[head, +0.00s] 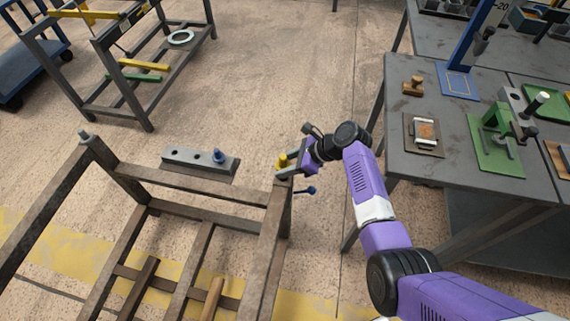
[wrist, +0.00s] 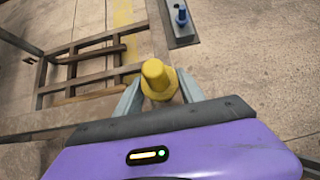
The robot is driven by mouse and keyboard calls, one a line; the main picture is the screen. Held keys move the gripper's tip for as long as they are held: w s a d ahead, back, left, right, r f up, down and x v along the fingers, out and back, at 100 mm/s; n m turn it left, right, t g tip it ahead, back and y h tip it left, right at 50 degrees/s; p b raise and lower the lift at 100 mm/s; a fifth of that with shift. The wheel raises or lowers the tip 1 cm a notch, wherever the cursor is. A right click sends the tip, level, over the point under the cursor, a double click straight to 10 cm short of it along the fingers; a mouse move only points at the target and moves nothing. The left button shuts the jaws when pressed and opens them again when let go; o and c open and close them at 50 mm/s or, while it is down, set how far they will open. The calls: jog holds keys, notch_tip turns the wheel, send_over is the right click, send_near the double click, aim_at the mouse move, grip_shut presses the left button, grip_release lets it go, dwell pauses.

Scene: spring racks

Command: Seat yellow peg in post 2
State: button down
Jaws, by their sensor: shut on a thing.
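A yellow peg (head: 282,162) is held in my gripper (head: 289,168), right by the top of the right post (head: 280,205) of the dark metal rack. In the wrist view the yellow peg (wrist: 156,78) stands between the two grey fingers of my gripper (wrist: 160,92), which are shut on it. Its rounded end and wider collar show there. I cannot tell whether its lower end is inside the post or just above it. The left post (head: 88,145) has a small grey cap or peg on top. No post numbers are readable.
A grey block (head: 183,164) with holes and a blue peg (head: 218,156) lies behind the rack's rear bar. A blue-ended knob (head: 311,190) sticks out beside the right post. A workbench (head: 400,145) with fixtures stands at right. Another rack (head: 150,122) stands back left.

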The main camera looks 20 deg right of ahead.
jog(key=shift+f+b, duration=1.45)
jog(key=shift+f, duration=1)
jog(key=c, duration=0.6)
grip_release()
jog(key=shift+c, duration=0.2)
jog(key=v, duration=0.8)
jog(key=shift+p, duration=0.45)
jog(key=shift+w, duration=0.1)
